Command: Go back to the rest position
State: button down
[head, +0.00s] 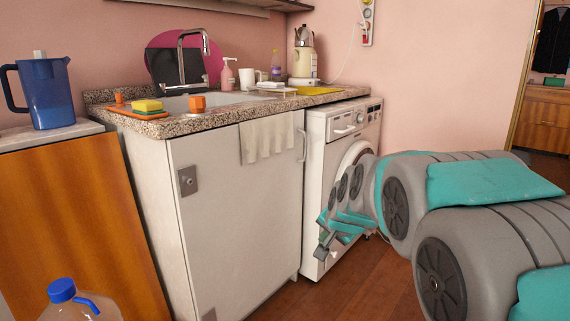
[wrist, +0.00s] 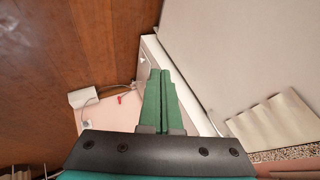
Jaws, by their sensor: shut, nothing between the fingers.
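My gripper (head: 327,244) is in front of the washing machine (head: 316,172) in the head view, pointing down and to the left. In the wrist view the two green fingers of my gripper (wrist: 160,74) lie side by side, shut, with nothing between them. My arm reaches in from the right side of the head view. No object is held.
A white cabinet (head: 230,220) with a hanging towel (head: 267,140) stands left of the washing machine. The counter (head: 215,118) above holds a sink, sponge and bottles. A blue pitcher (head: 45,92) is at left. A jug (head: 75,303) is at bottom left. Wooden floor (head: 345,295) shows below.

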jog(key=s+d+f+n+g+p, duration=0.1)
jog(key=s+n+g, duration=0.1)
jog(key=s, duration=1.1)
jog(key=s+d+f+n+g+h+p, duration=0.1)
jog(key=s+d+f+n+g, duration=0.1)
jog(key=s, duration=1.2)
jog(key=s+d+f+n+g+p, duration=0.1)
jog(key=s+g, duration=0.4)
jog(key=s, duration=0.9)
jog(key=d+f+n, duration=0.1)
jog(key=n, duration=0.1)
jog(key=shift+s+f+n+g+p, duration=0.15)
jog(key=shift+n+g+p, duration=0.15)
jog(key=shift+p, duration=0.05)
